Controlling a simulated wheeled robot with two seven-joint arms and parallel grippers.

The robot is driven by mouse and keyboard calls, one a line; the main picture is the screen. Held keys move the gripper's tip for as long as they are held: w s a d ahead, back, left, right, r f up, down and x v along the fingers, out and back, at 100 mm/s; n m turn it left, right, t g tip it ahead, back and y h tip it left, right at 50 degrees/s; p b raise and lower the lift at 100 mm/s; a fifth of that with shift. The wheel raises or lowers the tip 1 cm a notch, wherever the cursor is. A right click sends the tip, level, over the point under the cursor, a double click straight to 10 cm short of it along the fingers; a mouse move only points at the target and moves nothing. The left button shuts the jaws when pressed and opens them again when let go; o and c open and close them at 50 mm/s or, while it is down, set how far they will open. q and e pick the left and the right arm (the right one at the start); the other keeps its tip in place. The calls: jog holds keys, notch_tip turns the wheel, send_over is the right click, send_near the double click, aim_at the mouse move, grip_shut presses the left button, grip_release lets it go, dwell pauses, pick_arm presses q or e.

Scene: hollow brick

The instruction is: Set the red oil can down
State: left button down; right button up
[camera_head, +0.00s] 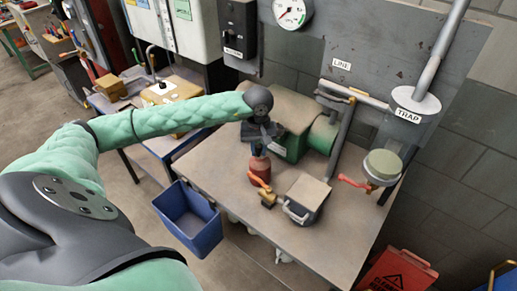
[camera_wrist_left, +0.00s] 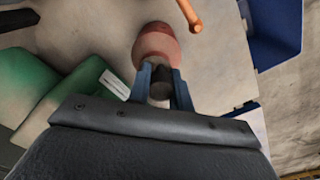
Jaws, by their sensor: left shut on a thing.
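The red oil can (camera_head: 260,168) is upright at the table top (camera_head: 220,160), under my left gripper (camera_head: 260,147). My left gripper points down and is shut on the can's upper part. In the left wrist view the red can (camera_wrist_left: 157,45) shows beyond the fingertips, with a dark cap (camera_wrist_left: 160,82) between the two blue-grey fingers. I cannot tell whether the can's base touches the table. My right gripper is not in view.
An orange-handled brass valve (camera_head: 266,196) and a grey box with a handle (camera_head: 305,198) stand just in front. A green machine (camera_head: 292,146) is behind right. The front right of the table is clear.

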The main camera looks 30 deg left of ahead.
pick_arm(q)
jog(key=c, duration=1.3)
grip_release()
jog(key=shift+o, duration=0.2)
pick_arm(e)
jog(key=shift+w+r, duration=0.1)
pick_arm(q)
jog(key=shift+r, duration=0.1)
jog(key=shift+r, duration=0.35)
jog(key=shift+r+b, duration=0.6)
jog(key=shift+r, duration=0.3)
notch_tip(320, 180, up, 10)
jog(key=b, duration=0.3)
jog(key=shift+f+b, duration=0.2)
jog(key=shift+b, duration=0.2)
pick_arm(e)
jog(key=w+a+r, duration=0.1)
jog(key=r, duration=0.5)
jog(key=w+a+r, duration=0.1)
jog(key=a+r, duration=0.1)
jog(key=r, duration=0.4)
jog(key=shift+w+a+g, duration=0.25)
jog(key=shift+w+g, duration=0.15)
pick_arm(q)
jog(key=shift+s+f, duration=0.1)
jog(key=shift+s, duration=0.05)
